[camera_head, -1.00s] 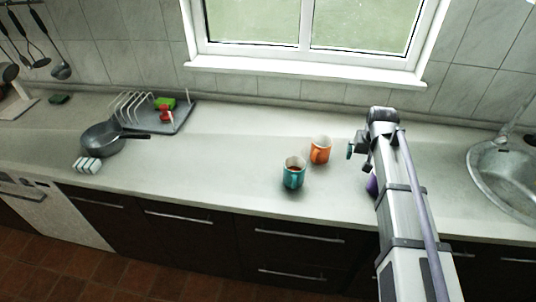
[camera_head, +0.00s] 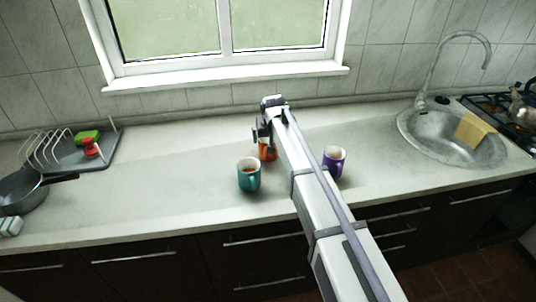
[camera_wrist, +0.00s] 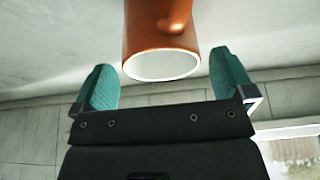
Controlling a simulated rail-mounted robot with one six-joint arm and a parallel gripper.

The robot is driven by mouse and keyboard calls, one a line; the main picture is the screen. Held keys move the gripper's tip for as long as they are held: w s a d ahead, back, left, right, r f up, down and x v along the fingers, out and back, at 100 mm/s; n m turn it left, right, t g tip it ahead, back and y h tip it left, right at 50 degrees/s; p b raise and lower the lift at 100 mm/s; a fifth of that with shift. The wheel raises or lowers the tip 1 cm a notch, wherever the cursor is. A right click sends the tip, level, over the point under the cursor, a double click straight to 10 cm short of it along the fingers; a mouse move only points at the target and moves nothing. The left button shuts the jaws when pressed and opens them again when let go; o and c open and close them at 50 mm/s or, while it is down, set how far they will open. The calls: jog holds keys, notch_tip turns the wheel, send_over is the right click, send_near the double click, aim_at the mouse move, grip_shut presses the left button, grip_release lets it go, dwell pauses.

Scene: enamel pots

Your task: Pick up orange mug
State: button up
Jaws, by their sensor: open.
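The orange mug (camera_head: 267,151) stands on the counter in the head view, mostly hidden behind my arm and gripper. In the wrist view the orange mug (camera_wrist: 160,38) shows large and close, its white rim towards my gripper and its handle on the upper right side. My gripper (camera_wrist: 160,82) is open, with one teal finger on each side of the mug's rim edge, and the mug does not look held. In the head view the gripper (camera_head: 262,131) is at the mug, and its fingers are hard to make out.
A teal mug (camera_head: 249,175) stands just left of the orange mug, and a purple mug (camera_head: 334,162) stands right of my arm. A dish rack (camera_head: 62,150) and a pan (camera_head: 20,192) are at the left. The sink (camera_head: 440,135) is at the right. The counter between rack and mugs is clear.

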aim_at(268, 141)
jog(key=b+x, duration=0.2)
jog(key=x, duration=0.2)
jog(key=shift+w+f+b, duration=0.1)
jog(key=shift+f+b, duration=0.1)
jog(key=shift+b, duration=0.2)
jog(key=shift+r, duration=0.2)
jog(key=c, duration=1.1)
jog(key=shift+o, duration=0.2)
notch_tip(268, 141, up, 10)
jog(key=p, duration=1)
